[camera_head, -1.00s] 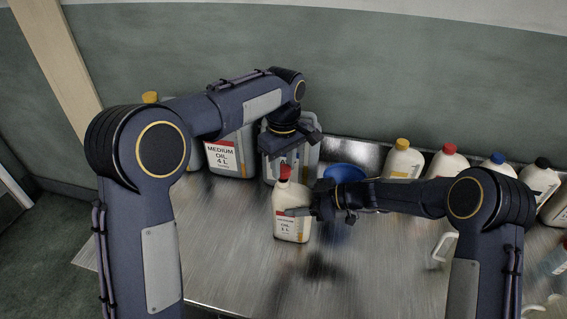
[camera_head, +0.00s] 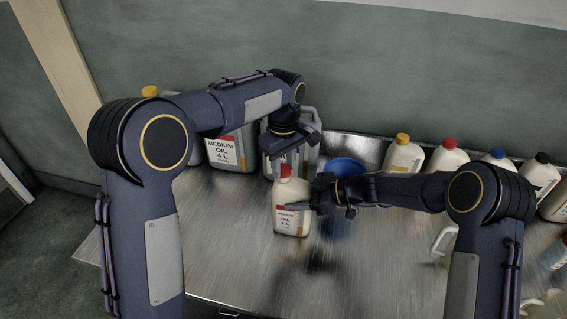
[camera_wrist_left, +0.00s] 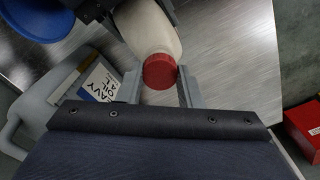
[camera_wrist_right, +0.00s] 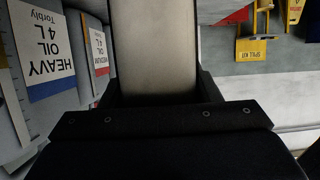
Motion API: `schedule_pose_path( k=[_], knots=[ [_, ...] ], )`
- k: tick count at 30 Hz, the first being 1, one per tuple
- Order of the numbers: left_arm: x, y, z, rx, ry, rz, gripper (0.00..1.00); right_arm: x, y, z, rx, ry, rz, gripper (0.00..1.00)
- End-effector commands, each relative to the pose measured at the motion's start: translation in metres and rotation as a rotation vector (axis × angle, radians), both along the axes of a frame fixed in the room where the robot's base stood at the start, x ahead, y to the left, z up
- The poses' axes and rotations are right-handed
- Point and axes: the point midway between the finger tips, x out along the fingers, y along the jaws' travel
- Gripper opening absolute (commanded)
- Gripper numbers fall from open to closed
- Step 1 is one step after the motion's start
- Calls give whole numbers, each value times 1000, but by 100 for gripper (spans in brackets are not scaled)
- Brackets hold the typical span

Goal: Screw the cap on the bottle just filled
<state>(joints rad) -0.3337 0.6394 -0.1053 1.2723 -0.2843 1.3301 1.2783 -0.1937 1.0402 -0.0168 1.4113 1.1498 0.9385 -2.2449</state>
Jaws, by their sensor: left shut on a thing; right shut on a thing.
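A cream bottle (camera_head: 291,221) with a red label stands upright in the head view, over the steel table. Its red cap (camera_head: 286,170) is at the top of the neck; whether it is threaded tight I cannot tell. My left gripper (camera_head: 282,157) comes from above and is shut on the cap. In the left wrist view the red cap (camera_wrist_left: 160,72) lies between the two fingertips, in line with the bottle (camera_wrist_left: 147,32). My right gripper (camera_head: 308,206) is shut on the bottle's body from the right. The bottle body (camera_wrist_right: 154,45) fills the gap between its fingers in the right wrist view.
Large oil cans (camera_head: 228,152) stand behind on the left. A blue funnel or bucket (camera_head: 344,167) is close behind my right gripper. Capped bottles, with yellow (camera_head: 403,138), red (camera_head: 450,143), blue and black caps, line the back right. The front of the steel table (camera_head: 255,265) is clear.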

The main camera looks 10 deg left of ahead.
Motion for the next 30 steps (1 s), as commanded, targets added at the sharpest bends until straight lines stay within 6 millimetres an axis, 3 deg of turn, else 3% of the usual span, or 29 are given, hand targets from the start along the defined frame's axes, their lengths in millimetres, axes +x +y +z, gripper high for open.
schedule_pose_path(
  k=[20,21,23,26,30],
  knots=[
    [0,0,-12,-1,-1,1,12,0,0,0,0,-1,-1,15],
    [0,0,-12,0,-1,1,12,0,0,0,0,-1,-1,0],
    [0,0,-12,-1,-1,-13,12,0,0,0,0,-1,-1,0],
    [0,0,-11,-2,-1,-120,12,0,0,0,0,-1,-1,0],
    [0,0,-12,-1,0,-446,12,0,0,0,0,-1,-1,0]
  ],
)
